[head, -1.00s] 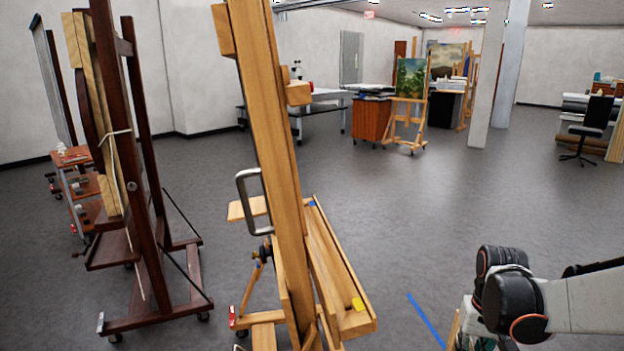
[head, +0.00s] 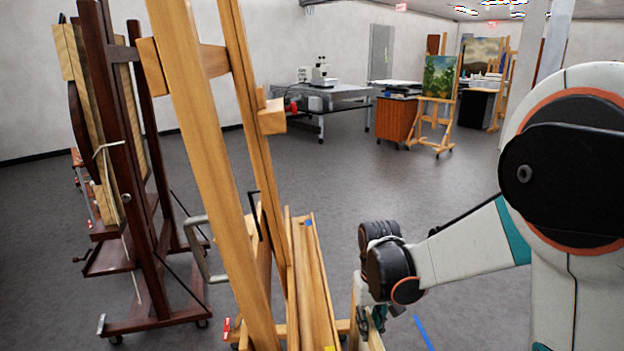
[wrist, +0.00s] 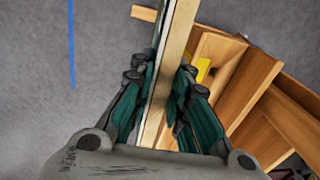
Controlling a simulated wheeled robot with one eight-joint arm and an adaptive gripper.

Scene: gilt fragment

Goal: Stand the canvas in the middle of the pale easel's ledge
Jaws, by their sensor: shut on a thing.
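The canvas (wrist: 180,30) shows edge-on in the wrist view as a long strip with a pale wooden edge. My gripper (wrist: 160,100) is shut on it, with teal finger pads on both sides. In the head view my gripper (head: 372,318) is low, just right of the pale easel (head: 205,190), and largely hides the canvas. The easel's ledge (head: 311,285) carries a blue mark at its far end and a yellow mark at its near end. In the wrist view the ledge (wrist: 235,75) lies right of the canvas. I cannot tell whether they touch.
A dark wooden easel (head: 125,180) stands left of the pale one. A metal loop handle (head: 195,250) sticks out at the pale easel's left side. A blue line (head: 424,332) runs along the floor to the right. Open floor lies beyond; tables and another easel stand far back.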

